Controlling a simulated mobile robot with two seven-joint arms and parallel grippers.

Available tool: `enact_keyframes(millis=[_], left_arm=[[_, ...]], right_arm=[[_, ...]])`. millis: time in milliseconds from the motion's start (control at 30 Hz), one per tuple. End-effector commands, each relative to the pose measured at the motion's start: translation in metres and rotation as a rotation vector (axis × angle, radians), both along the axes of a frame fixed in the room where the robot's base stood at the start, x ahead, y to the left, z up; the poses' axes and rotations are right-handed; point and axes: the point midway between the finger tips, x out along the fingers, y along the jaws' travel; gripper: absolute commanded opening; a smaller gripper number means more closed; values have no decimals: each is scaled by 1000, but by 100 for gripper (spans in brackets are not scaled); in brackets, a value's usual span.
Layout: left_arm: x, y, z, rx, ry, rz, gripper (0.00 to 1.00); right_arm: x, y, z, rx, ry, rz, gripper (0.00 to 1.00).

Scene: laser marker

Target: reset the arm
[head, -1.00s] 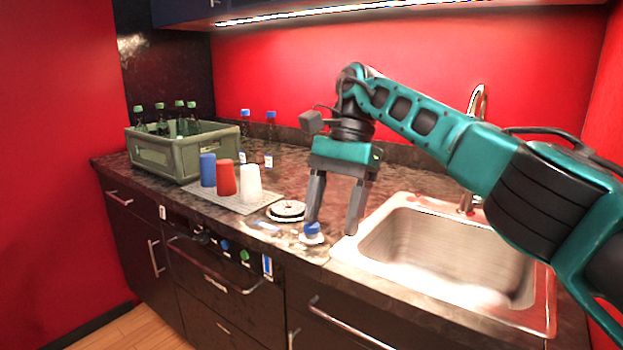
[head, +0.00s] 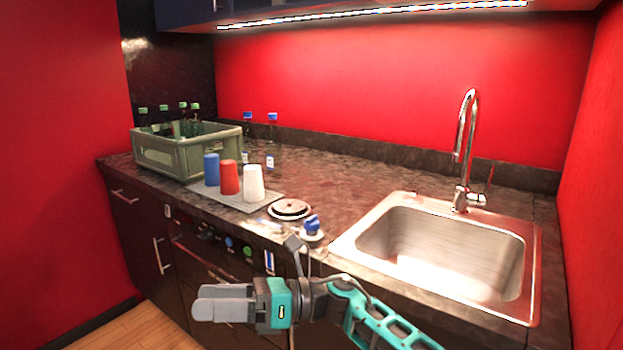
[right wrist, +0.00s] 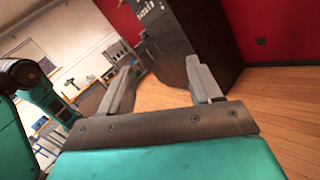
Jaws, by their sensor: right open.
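My right gripper (head: 222,303) is in front of the counter, low in the head view, with its fingers pointing left. It is empty, and its arm comes in from the lower right. In the right wrist view the two fingers (right wrist: 160,85) stand apart with nothing between them, over the wooden floor. My left gripper is not in view.
The counter (head: 330,180) holds a green crate of bottles (head: 165,152), blue (head: 211,170), red (head: 229,178) and white (head: 253,183) cups on a mat, a round dish (head: 290,208), and a small blue-topped item (head: 312,226). A sink (head: 440,250) is right.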

Motion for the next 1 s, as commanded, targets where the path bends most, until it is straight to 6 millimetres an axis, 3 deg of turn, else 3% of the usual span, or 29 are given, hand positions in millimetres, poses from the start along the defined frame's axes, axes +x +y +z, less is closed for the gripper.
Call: enact_keyframes(millis=[167,267,400,533,667,800,1000], left_arm=[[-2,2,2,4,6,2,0],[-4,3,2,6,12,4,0],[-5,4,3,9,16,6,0],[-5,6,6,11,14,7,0],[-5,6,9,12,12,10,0],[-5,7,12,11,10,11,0],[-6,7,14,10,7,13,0]], right_arm=[[9,-26,-13,225,515,-216,64],[17,-54,-31,348,809,-326,64],[20,-103,-69,526,1221,-466,64],[7,-156,-116,704,1592,-587,64],[-25,-209,-167,900,1946,-702,64],[-76,-261,-216,1123,2280,-817,64],[-141,-305,-253,1371,2567,-929,64]])
